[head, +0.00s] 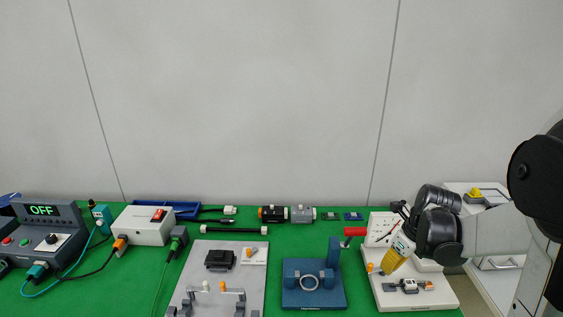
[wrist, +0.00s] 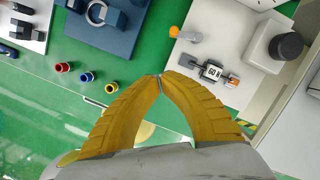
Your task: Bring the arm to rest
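My gripper (head: 386,268) hangs at the right of the bench in the head view, over the white board (head: 440,297). Its yellow fingers also fill the lower middle of the wrist view (wrist: 161,80), where the tips meet. The gripper is shut, and I see nothing held between the fingers. In the wrist view the tips lie over green bench top, apart from the objects in the picture. My arm reaches in from the right edge of the head view.
A blue fixture (head: 300,295) with a red-handled clamp stands left of the gripper. A grey plate (head: 205,270), a white box (head: 143,226) and an "OFF" control box (head: 42,230) are further left. Small red, blue and yellow rings (wrist: 87,76) lie on the green bench.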

